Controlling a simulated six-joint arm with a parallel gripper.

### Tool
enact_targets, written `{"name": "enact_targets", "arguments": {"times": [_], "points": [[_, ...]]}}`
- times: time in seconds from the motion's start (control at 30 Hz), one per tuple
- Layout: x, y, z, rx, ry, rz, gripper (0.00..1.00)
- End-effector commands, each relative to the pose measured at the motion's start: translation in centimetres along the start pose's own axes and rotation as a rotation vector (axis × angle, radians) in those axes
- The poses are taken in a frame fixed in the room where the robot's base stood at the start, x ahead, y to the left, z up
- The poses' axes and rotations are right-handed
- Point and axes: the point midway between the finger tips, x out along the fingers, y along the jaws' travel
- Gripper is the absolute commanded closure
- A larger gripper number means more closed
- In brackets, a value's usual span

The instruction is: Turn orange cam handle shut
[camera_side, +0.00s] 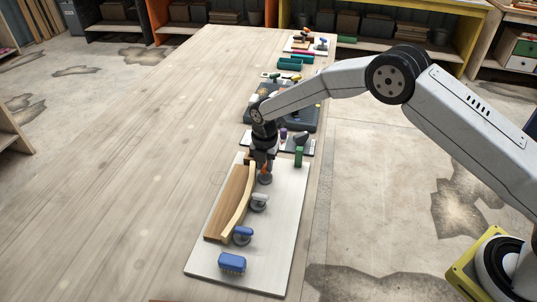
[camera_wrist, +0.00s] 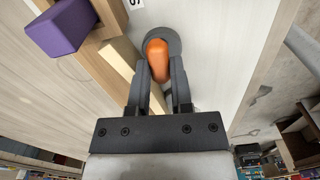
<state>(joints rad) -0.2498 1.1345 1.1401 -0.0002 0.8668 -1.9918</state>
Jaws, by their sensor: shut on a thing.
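The orange cam handle (camera_wrist: 157,60) lies between the fingertips of my gripper (camera_wrist: 157,72) in the wrist view, on a round grey base. My gripper is shut on it. In the side view my gripper (camera_side: 262,160) is low over the far end of the white board (camera_side: 275,245), and mostly hides the orange handle (camera_side: 266,168). A curved pale wooden stringer (camera_side: 239,204) runs beside a brown wooden block (camera_side: 228,200). It also shows at the left of the handle in the wrist view (camera_wrist: 119,62).
A white cam (camera_side: 259,199) and a blue cam (camera_side: 243,232) stand along the stringer's right side. A blue brush-like block (camera_side: 232,262) sits at the board's near end. A green upright piece (camera_side: 299,156) stands near the far right corner. A purple block (camera_wrist: 62,27) shows in the wrist view. The table's left is clear.

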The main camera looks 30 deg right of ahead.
Motion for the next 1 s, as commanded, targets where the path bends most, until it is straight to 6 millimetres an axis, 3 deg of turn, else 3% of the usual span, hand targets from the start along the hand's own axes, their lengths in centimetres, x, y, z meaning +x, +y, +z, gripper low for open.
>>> {"name": "enact_targets", "arguments": {"times": [1.0], "points": [[-0.09, 0.32, 0.12, 0.906, 0.000, 0.000, 1.00]]}}
